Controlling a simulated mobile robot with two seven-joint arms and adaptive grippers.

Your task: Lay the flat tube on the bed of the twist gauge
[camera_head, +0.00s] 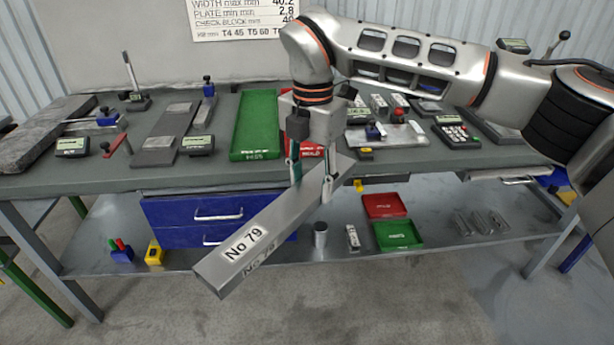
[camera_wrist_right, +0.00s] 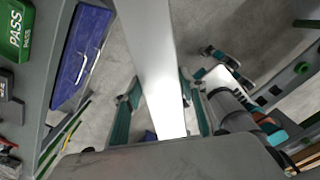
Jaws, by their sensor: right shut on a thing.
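The flat tube (camera_head: 275,222) is a long silver bar with a white "No 79" label near its near end. My right gripper (camera_head: 311,188) is shut on it toward its far end. It holds the tube in the air in front of the table, slanting from lower left to upper right. In the right wrist view the tube (camera_wrist_right: 150,50) runs between the two fingers. A long grey plate (camera_head: 172,122) with a digital display (camera_head: 196,145) lies on the table at left; I cannot tell surely whether it is the twist gauge's bed. My left gripper is out of view.
A green tray (camera_head: 255,125) and a partly hidden red tray (camera_head: 325,155) stand mid-table. A dark slab (camera_head: 40,140) lies far left. Small gauges and a calculator (camera_head: 456,136) crowd the right. Blue drawers (camera_head: 215,217) hang below the tabletop, above a lower shelf with trays.

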